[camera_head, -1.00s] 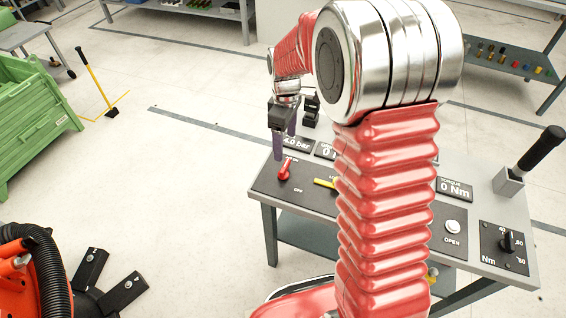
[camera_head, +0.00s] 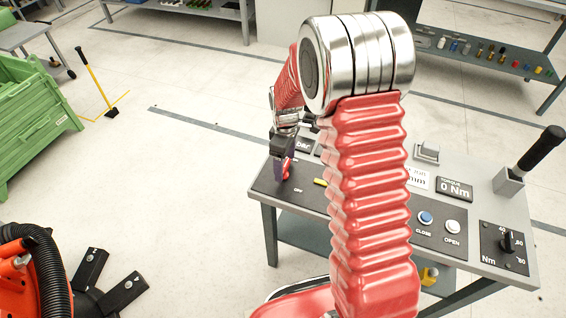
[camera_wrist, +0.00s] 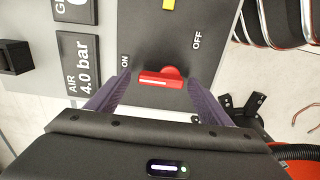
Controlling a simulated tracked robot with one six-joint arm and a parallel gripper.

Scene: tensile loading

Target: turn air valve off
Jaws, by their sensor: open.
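The red air valve handle (camera_head: 286,171) is on the dark panel at the left end of the grey bench. In the wrist view the red handle (camera_wrist: 160,77) lies between the ON and OFF labels, with its bar pointing toward the ON side. The air display (camera_wrist: 81,64) beside it reads 4.0 bar. My gripper (camera_head: 281,170) is at the handle. In the wrist view my gripper (camera_wrist: 160,85) is open, with one purple finger on each side of the red handle; I cannot tell whether either finger touches it.
A yellow lever (camera_head: 320,182) is just right of the red handle. Blue close (camera_head: 425,217) and white open (camera_head: 452,226) buttons, a torque knob (camera_head: 506,243) and a black lever (camera_head: 541,148) are farther right.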

